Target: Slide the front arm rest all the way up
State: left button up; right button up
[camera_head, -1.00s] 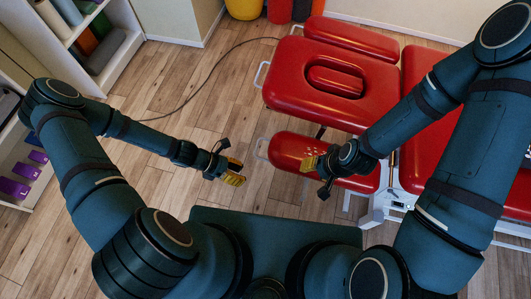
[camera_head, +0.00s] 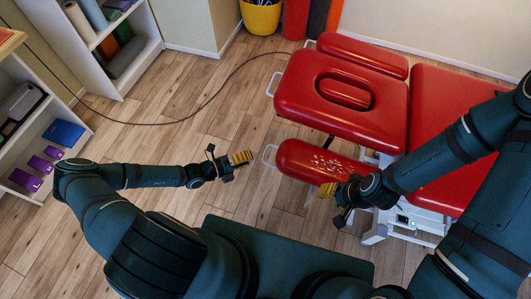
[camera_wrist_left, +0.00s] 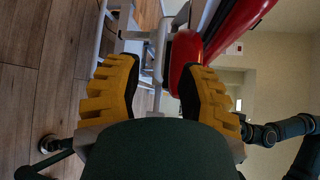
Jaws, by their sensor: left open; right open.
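The treatment table is red with a white metal frame. Its front arm rest (camera_head: 318,160), a red rounded pad, hangs low beside the head section (camera_head: 318,108), on the side nearest me. A pale metal handle (camera_head: 268,154) sticks out of the arm rest's left end. My left gripper (camera_head: 240,158) is open and empty, a little left of that handle and apart from it. In the left wrist view its yellow fingers (camera_wrist_left: 160,88) are spread, with the red pad and white metal beyond them. My right gripper (camera_head: 328,190) is open at the pad's near edge; I cannot tell whether it touches.
The far arm rest (camera_head: 362,54) sits along the head section's other side. A dark cable (camera_head: 205,104) runs across the wooden floor. Shelves (camera_head: 118,50) stand at the left and a yellow bucket (camera_head: 260,17) at the back.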

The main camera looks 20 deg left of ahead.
aim_at(265, 152)
pick_arm(q)
jog(key=b+x, duration=0.1)
jog(key=x, duration=0.7)
grip_shut()
